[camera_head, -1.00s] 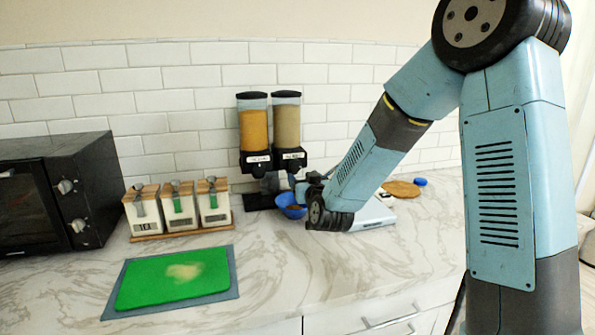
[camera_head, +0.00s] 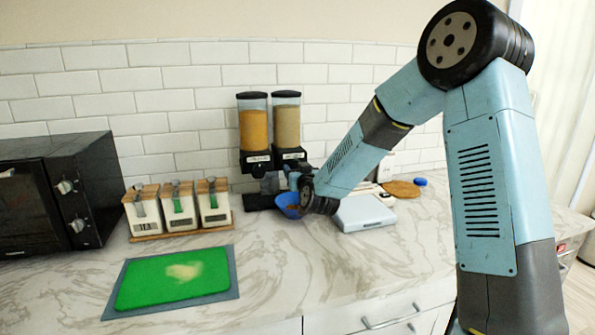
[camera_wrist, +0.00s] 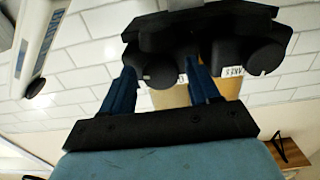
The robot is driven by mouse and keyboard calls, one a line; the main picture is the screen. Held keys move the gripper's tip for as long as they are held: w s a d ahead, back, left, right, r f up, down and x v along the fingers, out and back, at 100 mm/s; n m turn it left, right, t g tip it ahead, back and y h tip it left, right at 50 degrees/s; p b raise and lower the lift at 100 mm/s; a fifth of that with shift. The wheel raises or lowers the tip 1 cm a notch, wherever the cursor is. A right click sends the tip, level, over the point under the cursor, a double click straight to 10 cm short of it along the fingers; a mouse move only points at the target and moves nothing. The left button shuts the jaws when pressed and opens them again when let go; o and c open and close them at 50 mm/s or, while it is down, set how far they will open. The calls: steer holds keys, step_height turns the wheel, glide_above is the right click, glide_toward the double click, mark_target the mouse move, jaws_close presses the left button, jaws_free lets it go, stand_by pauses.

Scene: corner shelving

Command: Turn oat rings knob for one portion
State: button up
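Two cereal dispensers stand against the tiled wall, one with orange contents (camera_head: 254,130) and one with tan contents (camera_head: 286,125). Both have black lower housings with labels too small to read in the head view. The wrist view looks upside down and shows two round black knobs: one on the left (camera_wrist: 160,72), one on the right (camera_wrist: 264,58). My gripper (camera_wrist: 163,82) is open, with its blue fingers on either side of the left knob, which belongs to the tan dispenser. Contact cannot be told. A blue bowl (camera_head: 287,203) sits below the dispensers, partly hidden by my wrist.
Left are several labelled containers on a wooden tray (camera_head: 185,233), a black microwave (camera_head: 60,195) and a green cutting board (camera_head: 175,278). The front-middle counter is clear.

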steer(key=c, duration=0.8)
steer(key=shift+n, duration=1)
steer(key=shift+c, duration=0.2)
steer(key=o, duration=1)
steer(key=shift+o, duration=0.2)
steer(key=shift+s, duration=0.15)
steer(key=v, duration=1.3)
steer(key=shift+s+d, duration=0.15)
steer(key=shift+s, duration=0.1)
